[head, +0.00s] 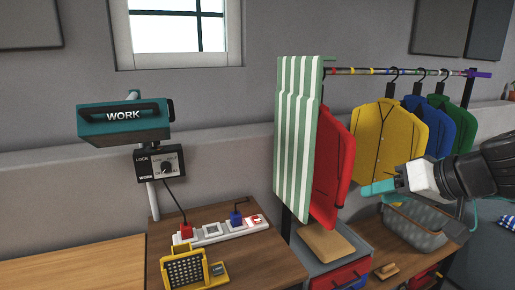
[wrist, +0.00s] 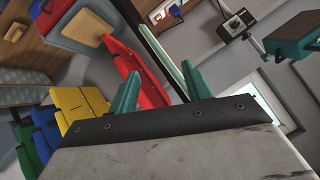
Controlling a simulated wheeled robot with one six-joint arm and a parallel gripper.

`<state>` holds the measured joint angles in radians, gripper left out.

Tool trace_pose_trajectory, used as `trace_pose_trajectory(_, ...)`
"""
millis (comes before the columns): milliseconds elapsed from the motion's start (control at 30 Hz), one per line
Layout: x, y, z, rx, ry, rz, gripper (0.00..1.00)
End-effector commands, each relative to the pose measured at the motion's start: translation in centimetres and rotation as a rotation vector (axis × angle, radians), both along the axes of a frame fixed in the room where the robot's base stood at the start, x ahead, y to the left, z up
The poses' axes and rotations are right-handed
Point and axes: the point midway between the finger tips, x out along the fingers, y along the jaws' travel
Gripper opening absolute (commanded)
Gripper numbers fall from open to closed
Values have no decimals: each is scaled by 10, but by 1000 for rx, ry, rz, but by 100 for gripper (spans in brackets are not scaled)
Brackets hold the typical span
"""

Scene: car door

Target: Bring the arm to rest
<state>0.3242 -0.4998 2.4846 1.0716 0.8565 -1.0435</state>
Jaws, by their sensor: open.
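My gripper (head: 378,188) is at the right of the head view, raised in front of the clothes rail, with its teal fingers pointing left. In the wrist view my gripper (wrist: 161,88) has its two teal fingers apart with nothing held between them. The red jacket (head: 331,165) hangs just left of the fingertips, and it shows ahead of the fingers in the wrist view (wrist: 128,62). The gap between fingers and jacket is hard to judge. My arm enters from the right edge and hides part of what is behind it.
A green-striped cloth (head: 297,130) hangs at the rail's left end. Yellow (head: 385,140), blue (head: 429,127) and green (head: 462,118) jackets hang behind. A grey basket (head: 415,225) sits below my gripper. A WORK lamp (head: 122,120) and power strip (head: 218,231) stand left.

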Motion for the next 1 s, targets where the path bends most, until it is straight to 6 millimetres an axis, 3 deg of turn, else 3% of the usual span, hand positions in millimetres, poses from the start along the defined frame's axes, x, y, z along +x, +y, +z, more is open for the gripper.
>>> trace_pose_trajectory(200, -82, 14, -44, -65, 433, -22, 49)
trace_pose_trajectory(300, -123, 2, -60, -186, 611, -92, 49)
trace_pose_trajectory(433, -159, -19, -67, -366, 715, -175, 49)
trace_pose_trajectory(567, -174, -31, -64, -512, 693, -157, 49)
trace_pose_trajectory(1000, -175, -24, -61, -519, 661, -123, 49)
